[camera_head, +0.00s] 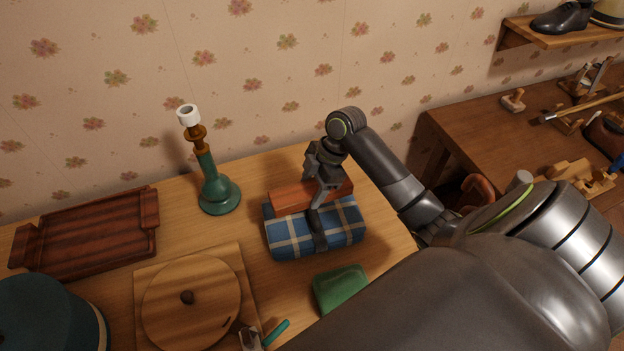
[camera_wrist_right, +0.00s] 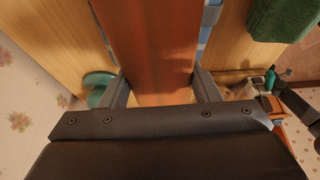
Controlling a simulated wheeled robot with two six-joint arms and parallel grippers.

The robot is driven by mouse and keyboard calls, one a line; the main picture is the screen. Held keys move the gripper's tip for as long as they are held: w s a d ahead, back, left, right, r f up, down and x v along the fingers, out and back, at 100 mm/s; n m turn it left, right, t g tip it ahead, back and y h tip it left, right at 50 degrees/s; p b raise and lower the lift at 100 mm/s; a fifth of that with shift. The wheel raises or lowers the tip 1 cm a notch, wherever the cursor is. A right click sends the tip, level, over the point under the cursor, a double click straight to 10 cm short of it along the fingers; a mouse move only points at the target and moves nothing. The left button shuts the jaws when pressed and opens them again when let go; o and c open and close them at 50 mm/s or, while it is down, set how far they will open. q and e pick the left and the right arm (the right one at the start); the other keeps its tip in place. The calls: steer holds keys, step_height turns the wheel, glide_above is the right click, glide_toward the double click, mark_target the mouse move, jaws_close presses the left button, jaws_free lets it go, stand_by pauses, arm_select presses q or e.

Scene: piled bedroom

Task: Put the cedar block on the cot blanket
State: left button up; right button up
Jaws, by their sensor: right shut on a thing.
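The cedar block (camera_head: 290,198) is a long reddish-brown bar at the top of the folded cot blanket (camera_head: 287,241), which is blue plaid with cream lines. My right gripper (camera_head: 318,215) is shut across the middle of the block. In the right wrist view the block (camera_wrist_right: 148,45) runs between the two fingers. I cannot tell whether the block rests on the blanket or is held just above it. Only a sliver of the blanket shows in the wrist view.
A green candlestick (camera_head: 219,194) and a dark red wooden tray (camera_head: 88,236) stand to the left. A round-topped wooden board (camera_head: 190,300) lies in front, and a green folded cloth (camera_head: 340,288) sits close to the blanket. Another table (camera_head: 470,125) with tools is at right.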

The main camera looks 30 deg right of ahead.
mark_target(312, 198)
steer(key=shift+f+p, duration=0.3)
steer(key=shift+f, duration=1.9)
steer(key=o, duration=1.1)
steer(key=shift+f, duration=0.1)
steer(key=shift+o, duration=0.2)
steer(key=b+v, duration=0.2)
steer(key=v, duration=0.9)
steer(key=shift+s+d+r, duration=0.1)
steer(key=shift+d+r, duration=0.05)
steer(key=shift+r, duration=0.4)
